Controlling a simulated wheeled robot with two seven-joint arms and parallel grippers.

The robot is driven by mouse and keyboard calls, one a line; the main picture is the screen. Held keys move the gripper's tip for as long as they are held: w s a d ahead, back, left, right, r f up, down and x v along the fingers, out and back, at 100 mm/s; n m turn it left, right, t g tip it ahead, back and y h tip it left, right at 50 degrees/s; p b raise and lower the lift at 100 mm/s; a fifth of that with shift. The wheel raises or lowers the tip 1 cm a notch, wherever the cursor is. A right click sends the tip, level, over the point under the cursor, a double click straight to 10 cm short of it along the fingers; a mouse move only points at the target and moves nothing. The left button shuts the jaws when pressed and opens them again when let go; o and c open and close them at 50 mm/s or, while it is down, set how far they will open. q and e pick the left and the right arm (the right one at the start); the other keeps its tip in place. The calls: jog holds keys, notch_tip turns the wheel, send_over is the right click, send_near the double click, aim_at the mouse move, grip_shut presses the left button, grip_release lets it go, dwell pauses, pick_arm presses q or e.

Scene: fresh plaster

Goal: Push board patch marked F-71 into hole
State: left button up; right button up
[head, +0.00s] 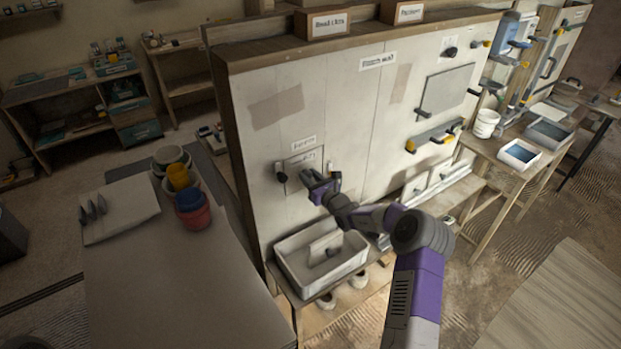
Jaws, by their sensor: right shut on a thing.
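A pale square board patch (298,163) stands against the plaster wall panel (350,125), with a small label on it too small to read. My right gripper (312,179) is at the patch's lower right and is shut on it, though its fingertips are hard to make out. Whether the patch sits in the hole or in front of it cannot be told; the hole's edges do not show clearly. Another small label is on the wall just above. My left gripper is not in view.
Below the patch, a pale tray (288,277) holds a light flat piece. A dark knob (280,172) is on the wall just left of the patch. A worktop (170,285) with stacked tubs (192,207) stands at the left. Shelves and a bench with trays stand at the right.

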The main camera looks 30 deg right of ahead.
jog(key=o, duration=1.3)
jog(key=s, duration=0.2)
jog(key=s+p, duration=0.1)
jog(key=s, duration=0.1)
jog(key=s+p, duration=0.1)
jog(key=s, duration=0.1)
jog(key=shift+d, duration=0.25)
dwell(0.6)
